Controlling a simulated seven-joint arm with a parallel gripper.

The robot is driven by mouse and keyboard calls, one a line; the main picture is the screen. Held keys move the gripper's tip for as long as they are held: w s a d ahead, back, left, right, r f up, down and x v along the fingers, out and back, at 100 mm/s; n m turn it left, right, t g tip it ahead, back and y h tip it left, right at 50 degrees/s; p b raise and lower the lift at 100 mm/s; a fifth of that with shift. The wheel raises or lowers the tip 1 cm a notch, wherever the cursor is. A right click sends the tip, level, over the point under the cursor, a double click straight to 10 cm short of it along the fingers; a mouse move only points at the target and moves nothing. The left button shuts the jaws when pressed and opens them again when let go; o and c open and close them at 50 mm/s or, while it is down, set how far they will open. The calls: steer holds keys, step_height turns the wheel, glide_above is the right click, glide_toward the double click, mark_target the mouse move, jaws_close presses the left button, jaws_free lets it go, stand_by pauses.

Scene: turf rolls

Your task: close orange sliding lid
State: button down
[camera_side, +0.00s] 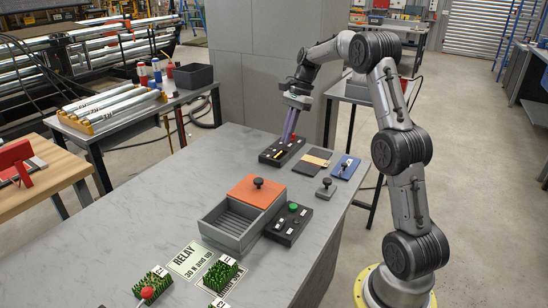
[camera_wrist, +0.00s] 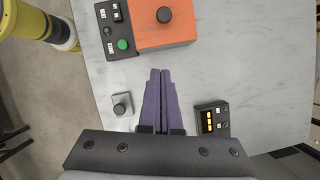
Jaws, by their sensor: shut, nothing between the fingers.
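The orange sliding lid (camera_side: 247,193), with a black knob (camera_side: 258,183) on top, covers the rear part of a grey box (camera_side: 212,234). The box's front part is open and shows a ribbed, empty inside. In the wrist view the lid (camera_wrist: 150,36) and its knob (camera_wrist: 164,14) are at the top edge; the box's open part is out of view. My gripper (camera_side: 288,139) is behind the lid, over the back of the table near a black panel, apart from the lid. Its purple fingers (camera_wrist: 160,71) are shut together and empty, pointing down.
A black panel with a green button (camera_side: 293,208) stands close beside the box. A small grey block with a knob (camera_side: 326,187), a blue plate (camera_side: 344,167) and a dark panel with lit displays (camera_wrist: 212,120) are nearby. Turf pieces (camera_side: 221,272) and a RELAY sign (camera_side: 191,260) lie in front.

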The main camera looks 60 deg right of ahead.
glide_toward(268, 183)
step_height(268, 183, down, 4)
steer(key=shift+w+a+f, duration=0.1)
steer(key=shift+w+a, duration=0.05)
steer(key=shift+a, duration=0.45)
steer(key=shift+w+a+f, duration=0.15)
steer(key=shift+a, duration=0.5)
steer(key=shift+w+a, duration=0.15)
steer(key=shift+a, duration=0.35)
steer(key=shift+a, duration=0.15)
steer(key=a, duration=1.2)
steer(key=shift+a, duration=0.2)
